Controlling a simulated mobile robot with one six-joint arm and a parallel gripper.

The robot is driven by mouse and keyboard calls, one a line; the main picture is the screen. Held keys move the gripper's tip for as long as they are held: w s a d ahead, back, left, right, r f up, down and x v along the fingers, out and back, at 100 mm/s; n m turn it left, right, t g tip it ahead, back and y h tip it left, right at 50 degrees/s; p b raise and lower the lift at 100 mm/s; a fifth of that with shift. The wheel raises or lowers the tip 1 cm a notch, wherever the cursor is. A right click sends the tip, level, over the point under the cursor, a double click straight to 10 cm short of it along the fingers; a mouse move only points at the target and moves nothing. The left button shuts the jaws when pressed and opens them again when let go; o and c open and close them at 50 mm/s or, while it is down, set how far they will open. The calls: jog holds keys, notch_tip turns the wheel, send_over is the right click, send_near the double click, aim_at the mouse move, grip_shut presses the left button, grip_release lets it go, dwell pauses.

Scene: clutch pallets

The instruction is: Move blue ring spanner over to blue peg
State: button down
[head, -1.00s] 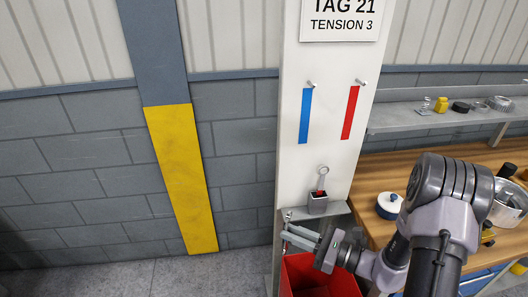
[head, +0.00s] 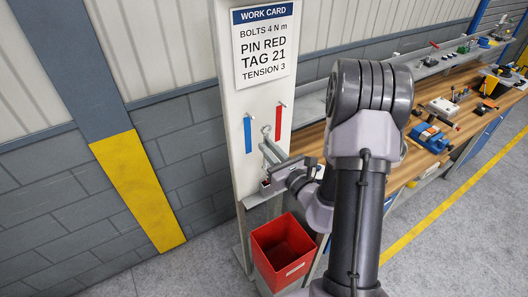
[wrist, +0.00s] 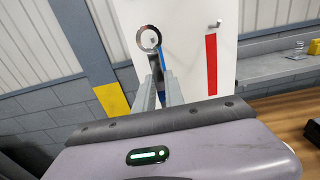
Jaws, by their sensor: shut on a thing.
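My gripper (head: 268,147) is shut on the ring spanner (wrist: 149,29) and holds it upright in front of the white board. The spanner's silver ring end sticks up beyond the fingers (wrist: 162,77); its shank is mostly hidden between them. In the head view the ring (head: 266,129) is right of and below the blue peg (head: 247,114), apart from it. The blue peg juts from the board above a blue strip (head: 248,136). In the wrist view a small grey shape, perhaps the peg, shows through the ring. I cannot tell the depth between them.
A second peg (head: 281,103) stands above a red strip (head: 278,121) to the right. A small ledge (head: 258,199) and red bin (head: 283,246) are below. A workbench (head: 412,163) with a shelf lies to the right. A work card (head: 264,45) hangs above.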

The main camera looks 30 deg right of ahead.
aim_at(248, 129)
jog(key=shift+w+a+f+p, duration=0.15)
jog(key=shift+w+p, duration=0.7)
jog(key=shift+w, duration=1.1)
jog(key=shift+w+a+f+p, duration=0.1)
jog(key=shift+w+p, duration=0.75)
jog(key=shift+w, duration=1.1)
jog(key=shift+w+f+b, duration=0.55)
jog(key=shift+w+f, duration=0.05)
jog(key=shift+w, duration=0.15)
jog(key=c, duration=1.3)
grip_release()
jog(key=shift+c, duration=0.2)
